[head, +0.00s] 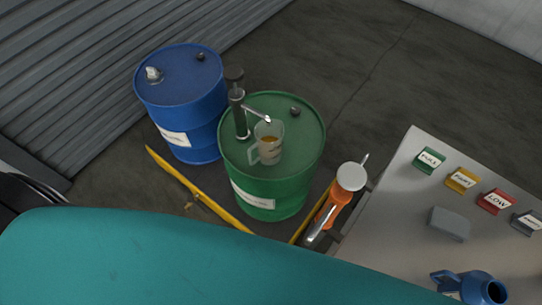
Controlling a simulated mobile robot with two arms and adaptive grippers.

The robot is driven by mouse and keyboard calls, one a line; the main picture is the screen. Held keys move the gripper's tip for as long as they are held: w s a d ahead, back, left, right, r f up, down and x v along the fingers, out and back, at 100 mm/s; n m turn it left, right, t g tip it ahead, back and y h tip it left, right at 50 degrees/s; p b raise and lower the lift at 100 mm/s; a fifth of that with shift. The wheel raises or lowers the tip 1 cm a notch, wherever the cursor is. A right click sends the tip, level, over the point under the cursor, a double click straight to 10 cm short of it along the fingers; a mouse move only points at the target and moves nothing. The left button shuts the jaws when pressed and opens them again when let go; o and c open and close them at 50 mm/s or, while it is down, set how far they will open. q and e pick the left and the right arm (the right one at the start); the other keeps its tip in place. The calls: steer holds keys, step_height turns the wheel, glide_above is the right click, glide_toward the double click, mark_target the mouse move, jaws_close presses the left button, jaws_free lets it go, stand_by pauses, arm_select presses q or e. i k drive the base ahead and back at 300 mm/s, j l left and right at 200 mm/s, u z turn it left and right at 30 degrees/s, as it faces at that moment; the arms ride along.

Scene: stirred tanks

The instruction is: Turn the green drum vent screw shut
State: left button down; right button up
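The green drum (270,190) stands upright in the middle of the head view. A small dark knob (295,111), which looks like its vent screw, sits at the back right of its lid. Whether it is open or shut cannot be told at this size. A dark hand pump (238,105) with a silver spout rises from the lid's left side. Neither of my grippers shows in this view.
A blue drum (180,80) stands behind left, by a corrugated wall. Yellow bars (180,178) edge the drums' front. An orange tool with a white disc (350,177) is right of the green drum. A grey table (400,215) holds labelled blocks and a blue jug (478,287).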

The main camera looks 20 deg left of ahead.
mark_target(295, 111)
steer(key=k+z, duration=0.2)
steer(key=z, duration=0.2)
steer(key=k+z, duration=0.2)
steer(key=z, duration=0.15)
